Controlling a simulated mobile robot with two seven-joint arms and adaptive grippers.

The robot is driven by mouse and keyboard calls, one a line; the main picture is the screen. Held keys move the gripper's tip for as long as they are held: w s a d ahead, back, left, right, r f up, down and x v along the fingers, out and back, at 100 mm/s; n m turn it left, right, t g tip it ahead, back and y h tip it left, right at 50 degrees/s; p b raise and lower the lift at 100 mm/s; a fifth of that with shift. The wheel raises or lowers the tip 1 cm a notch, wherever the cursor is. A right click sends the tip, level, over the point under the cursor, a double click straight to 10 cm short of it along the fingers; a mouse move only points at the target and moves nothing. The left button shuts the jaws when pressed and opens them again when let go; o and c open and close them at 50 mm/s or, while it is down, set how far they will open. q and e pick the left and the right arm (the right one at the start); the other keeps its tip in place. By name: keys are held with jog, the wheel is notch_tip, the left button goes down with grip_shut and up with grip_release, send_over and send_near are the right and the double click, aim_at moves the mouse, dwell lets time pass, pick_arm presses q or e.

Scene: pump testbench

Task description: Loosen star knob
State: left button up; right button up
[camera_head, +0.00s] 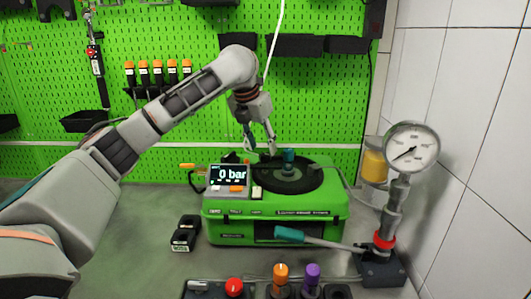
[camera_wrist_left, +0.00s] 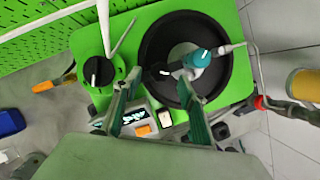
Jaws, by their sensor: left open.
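A teal knob-like part (camera_head: 289,156) stands over the round black recess on top of the green testbench unit (camera_head: 280,228). In the left wrist view the teal part (camera_wrist_left: 197,58) has a dark end and a metal piece at its right. A black round knob (camera_wrist_left: 98,71) sits on a green cylinder to its left. I cannot tell for certain which is the star knob. My left gripper (camera_head: 261,147) is open and empty above the back of the unit, left of the teal part. In the left wrist view its fingers (camera_wrist_left: 158,76) point between both parts, touching neither visibly. My right gripper is out of view.
The display (camera_head: 229,173) reads 0 bar. Coloured knobs (camera_head: 281,271) line the front edge. A green pegboard (camera_head: 325,103) stands behind.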

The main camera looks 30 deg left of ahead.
aim_at(265, 154)
pick_arm(q)
jog(key=shift+x, duration=1.75)
jog(key=c, duration=1.1)
